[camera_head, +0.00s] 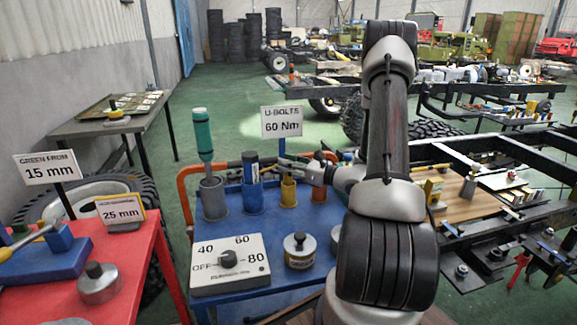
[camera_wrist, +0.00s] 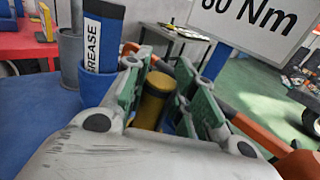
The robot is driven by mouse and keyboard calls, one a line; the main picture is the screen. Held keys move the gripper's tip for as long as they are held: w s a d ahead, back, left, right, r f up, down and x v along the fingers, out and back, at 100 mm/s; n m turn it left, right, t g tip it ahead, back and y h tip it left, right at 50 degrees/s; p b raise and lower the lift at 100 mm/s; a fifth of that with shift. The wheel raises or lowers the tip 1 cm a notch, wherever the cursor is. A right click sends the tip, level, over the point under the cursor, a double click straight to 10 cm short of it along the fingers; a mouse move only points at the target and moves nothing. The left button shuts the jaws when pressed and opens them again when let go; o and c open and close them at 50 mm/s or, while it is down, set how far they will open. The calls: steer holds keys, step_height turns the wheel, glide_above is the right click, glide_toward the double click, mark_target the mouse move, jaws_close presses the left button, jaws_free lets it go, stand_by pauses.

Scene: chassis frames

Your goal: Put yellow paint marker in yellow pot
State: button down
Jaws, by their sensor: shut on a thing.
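The yellow pot (camera_head: 288,191) stands on the blue cart, between a blue pot and an orange pot. My gripper (camera_head: 287,163) is directly above the yellow pot, its fingers pointing left in the head view. In the wrist view my gripper (camera_wrist: 166,92) has its green-padded fingers on both sides of the yellow paint marker (camera_wrist: 153,100), shut on it. The marker's lower end is hidden by my gripper, so I cannot tell how far it is inside the pot.
A blue tube marked GREASE (camera_head: 251,168) stands in the blue pot (camera_head: 252,198). The orange pot (camera_head: 319,188) is close on the right. The U-BOLTS sign (camera_head: 282,122) rises behind.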

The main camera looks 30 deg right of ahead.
steer(key=shift+f, duration=0.15)
steer(key=c, duration=1.2)
jaws_free()
